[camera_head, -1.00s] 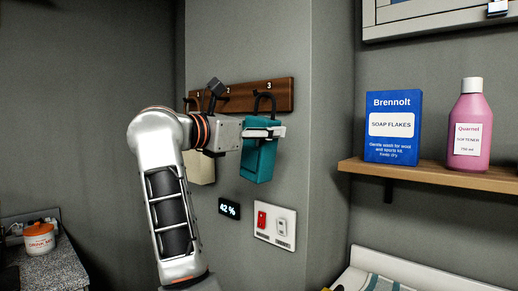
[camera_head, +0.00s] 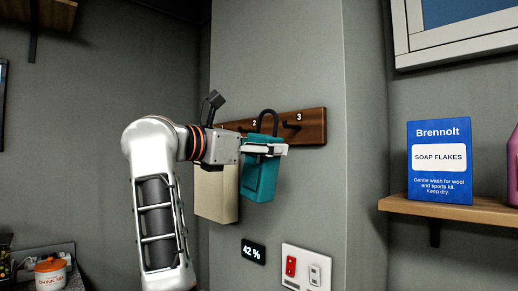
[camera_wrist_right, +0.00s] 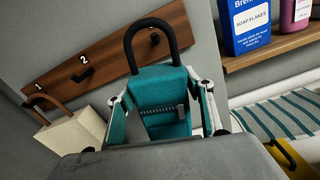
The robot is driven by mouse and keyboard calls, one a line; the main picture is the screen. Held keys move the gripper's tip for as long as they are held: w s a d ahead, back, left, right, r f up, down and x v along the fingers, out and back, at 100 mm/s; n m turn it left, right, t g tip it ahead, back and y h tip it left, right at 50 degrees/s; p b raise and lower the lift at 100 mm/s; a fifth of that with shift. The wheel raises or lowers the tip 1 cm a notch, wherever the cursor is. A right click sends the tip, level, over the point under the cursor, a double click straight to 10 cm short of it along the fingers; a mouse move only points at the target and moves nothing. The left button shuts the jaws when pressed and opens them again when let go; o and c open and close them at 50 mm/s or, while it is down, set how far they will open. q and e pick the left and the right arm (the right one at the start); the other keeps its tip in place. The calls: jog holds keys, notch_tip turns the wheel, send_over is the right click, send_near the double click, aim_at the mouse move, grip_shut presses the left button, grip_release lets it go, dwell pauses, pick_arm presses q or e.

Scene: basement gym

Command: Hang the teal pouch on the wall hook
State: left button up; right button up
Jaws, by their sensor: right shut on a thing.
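The teal pouch (camera_head: 262,178) with a dark loop handle hangs upright from my right gripper (camera_head: 265,149), in front of the wooden hook board (camera_head: 316,125). In the right wrist view, the gripper (camera_wrist_right: 166,108) is shut on the sides of the pouch (camera_wrist_right: 165,80). In the head view, hook 3 (camera_head: 291,126) is bare and just right of the loop. In the wrist view, a dark hook (camera_wrist_right: 155,38) shows through the loop; I cannot tell whether the loop is around it. Hook 2 (camera_wrist_right: 82,75) is bare. My left gripper is not in view.
A beige bag (camera_head: 216,194) hangs at hook 1, left of the pouch. A shelf (camera_head: 450,210) with a blue soap box (camera_head: 439,165) projects at the right, past the wall corner.

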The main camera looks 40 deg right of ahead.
jog(key=shift+w+d+f+b, duration=0.1)
jog(key=shift+d+f+b, duration=0.15)
jog(key=shift+d, duration=1.1)
jog(key=shift+w+d+f+b, duration=0.1)
jog(key=shift+d+f+b, duration=0.15)
jog(key=shift+d, duration=1.1)
jog(key=shift+w+d+f+b, duration=0.1)
jog(key=shift+d+f+b, duration=0.15)
jog(key=shift+d, duration=1.1)
jog(key=o, duration=1.3)
jog(key=shift+a, duration=0.15)
